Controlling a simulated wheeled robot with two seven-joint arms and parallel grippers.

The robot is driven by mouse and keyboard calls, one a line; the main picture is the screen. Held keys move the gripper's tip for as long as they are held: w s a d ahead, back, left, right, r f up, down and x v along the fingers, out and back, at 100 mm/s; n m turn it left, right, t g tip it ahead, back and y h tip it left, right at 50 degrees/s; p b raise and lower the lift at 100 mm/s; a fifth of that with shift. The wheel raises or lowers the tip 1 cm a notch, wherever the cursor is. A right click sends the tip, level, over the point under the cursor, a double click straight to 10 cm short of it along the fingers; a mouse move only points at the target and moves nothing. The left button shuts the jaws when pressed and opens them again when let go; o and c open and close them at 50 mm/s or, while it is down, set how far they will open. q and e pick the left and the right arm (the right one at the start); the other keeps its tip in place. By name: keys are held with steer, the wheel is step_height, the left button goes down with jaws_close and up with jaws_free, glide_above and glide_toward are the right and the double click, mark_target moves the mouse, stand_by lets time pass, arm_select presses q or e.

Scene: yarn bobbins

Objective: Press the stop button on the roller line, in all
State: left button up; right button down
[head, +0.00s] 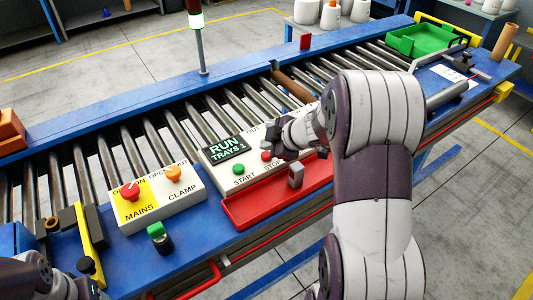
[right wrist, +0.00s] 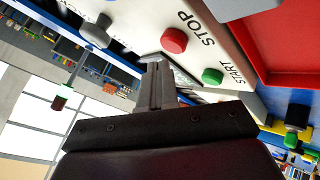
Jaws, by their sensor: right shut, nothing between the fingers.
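The roller line's control box (head: 215,157) has a lit display (head: 224,147) reading "RUN TRAYS 1". The green START button (head: 238,169) and red STOP button (head: 266,156) are on its face. In the right wrist view, the STOP button (right wrist: 174,40) and START button (right wrist: 212,76) show clearly. My right gripper (head: 275,146) is shut and empty, with its fingertips close by the STOP button. In the wrist view the fingertips (right wrist: 155,66) are beside the button; I cannot tell whether they touch. My left gripper is out of view; only part of my left arm shows.
A second box (head: 150,205) with a red MAINS knob (head: 130,190) and orange CLAMP knob (head: 173,173) stands left. A red tray (head: 245,212) lies in front of the control box. A green tray (head: 432,47) is far right. The lamp pole (head: 196,20) glows green.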

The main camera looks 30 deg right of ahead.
stand_by(0.4)
steer(key=shift+f, duration=0.45)
steer(key=shift+f+b, duration=0.4)
steer(key=shift+f, duration=0.15)
stand_by(0.5)
steer(key=shift+r, duration=0.15)
steer(key=shift+r+p, duration=0.85)
steer(key=shift+p, duration=0.35)
step_height(320, 180, up, 5)
steer(key=p, duration=0.5)
steer(key=shift+p, duration=0.4)
